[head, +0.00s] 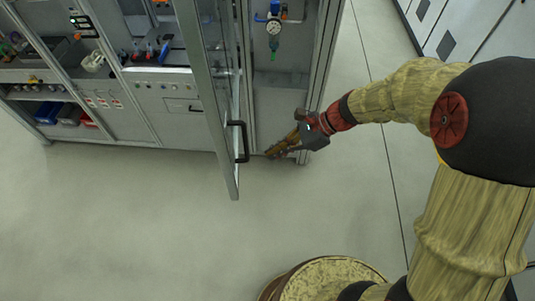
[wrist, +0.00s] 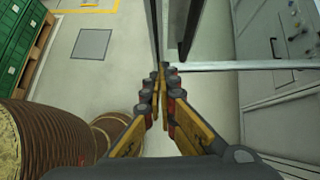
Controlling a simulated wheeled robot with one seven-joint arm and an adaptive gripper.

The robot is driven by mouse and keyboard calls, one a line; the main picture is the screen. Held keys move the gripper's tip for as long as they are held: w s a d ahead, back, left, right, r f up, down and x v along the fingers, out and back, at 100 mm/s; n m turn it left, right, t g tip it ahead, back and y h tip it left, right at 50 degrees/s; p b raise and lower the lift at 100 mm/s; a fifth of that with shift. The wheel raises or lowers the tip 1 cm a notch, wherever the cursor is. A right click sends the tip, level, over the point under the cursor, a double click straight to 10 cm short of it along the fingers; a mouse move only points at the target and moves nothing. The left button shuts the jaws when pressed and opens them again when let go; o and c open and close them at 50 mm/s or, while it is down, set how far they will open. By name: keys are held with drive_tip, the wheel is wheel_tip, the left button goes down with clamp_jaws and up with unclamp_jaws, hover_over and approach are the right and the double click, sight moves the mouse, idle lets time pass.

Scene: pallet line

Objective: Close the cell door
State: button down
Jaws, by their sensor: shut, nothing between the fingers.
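The cell door (head: 206,85) is a tall grey-framed panel standing open, swung out from the cell front and seen nearly edge-on in the head view. Its black bar handle (head: 245,142) is on the right side of the door. My gripper (head: 270,154) is just right of the handle, with its fingers pointing left toward it. A small gap seems to lie between them. In the wrist view my gripper (wrist: 161,73) has its fingertips together and empty. A dark upright bar, probably the handle (wrist: 191,28), shows just beyond the fingertips. Contact with the door cannot be told.
The open cell bay with a pressure gauge (head: 273,27) is behind my gripper. Workbenches with bins (head: 48,112) stand to the left. Grey cabinets (head: 465,30) are at top right. The floor before the door is clear.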

drive_tip(key=a+f, duration=0.5)
drive_tip(key=a, duration=0.5)
drive_tip(key=shift+s+f, duration=0.3)
drive_tip(key=shift+f, duration=0.1)
